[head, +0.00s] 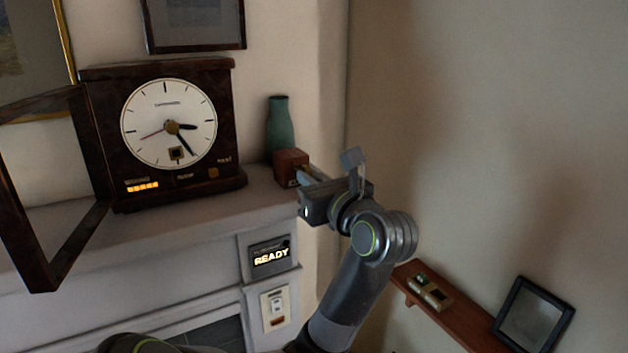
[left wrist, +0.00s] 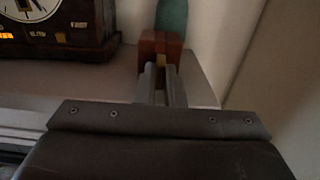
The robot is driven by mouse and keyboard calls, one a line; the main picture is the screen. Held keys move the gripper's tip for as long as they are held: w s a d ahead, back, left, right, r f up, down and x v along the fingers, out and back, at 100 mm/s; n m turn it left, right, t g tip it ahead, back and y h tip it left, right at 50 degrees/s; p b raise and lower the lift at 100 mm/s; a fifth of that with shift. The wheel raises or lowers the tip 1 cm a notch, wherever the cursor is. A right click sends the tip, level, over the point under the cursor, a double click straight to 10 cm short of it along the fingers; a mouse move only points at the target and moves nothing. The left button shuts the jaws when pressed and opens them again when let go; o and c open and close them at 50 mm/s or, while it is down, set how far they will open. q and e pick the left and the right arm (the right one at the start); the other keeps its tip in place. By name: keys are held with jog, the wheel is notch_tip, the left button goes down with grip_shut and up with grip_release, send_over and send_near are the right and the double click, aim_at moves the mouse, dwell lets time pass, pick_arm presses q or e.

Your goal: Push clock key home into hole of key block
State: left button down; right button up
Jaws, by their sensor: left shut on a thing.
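The key block (head: 291,163) is a small reddish-brown wooden block on the mantel shelf, right of the clock; it also shows in the left wrist view (left wrist: 146,48). My left gripper (head: 307,178) is at the block's front right, fingers pointing at it. In the left wrist view its fingertips (left wrist: 161,76) are shut on the clock key (left wrist: 160,59), of which a small brass-coloured bit shows against the block's front face. The hole is hidden, and I cannot tell how deep the key sits. My right gripper is not in view.
The clock (head: 168,125) stands at left with its glass door frame (head: 50,262) swung open. A green vase (head: 279,124) stands right behind the block. A panel reading READY (head: 270,257) is below the shelf. A small wooden shelf (head: 450,305) is at lower right.

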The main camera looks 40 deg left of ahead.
pick_arm(q)
jog(key=shift+w+a, duration=0.15)
jog(key=shift+a, duration=0.45)
jog(key=c, duration=1.5)
grip_release()
jog(key=shift+o, duration=0.2)
jog(key=shift+d, duration=0.2)
jog(key=b+v, duration=1.3)
jog(key=v, duration=0.4)
jog(key=shift+b, duration=0.3)
jog(key=shift+r, duration=0.1)
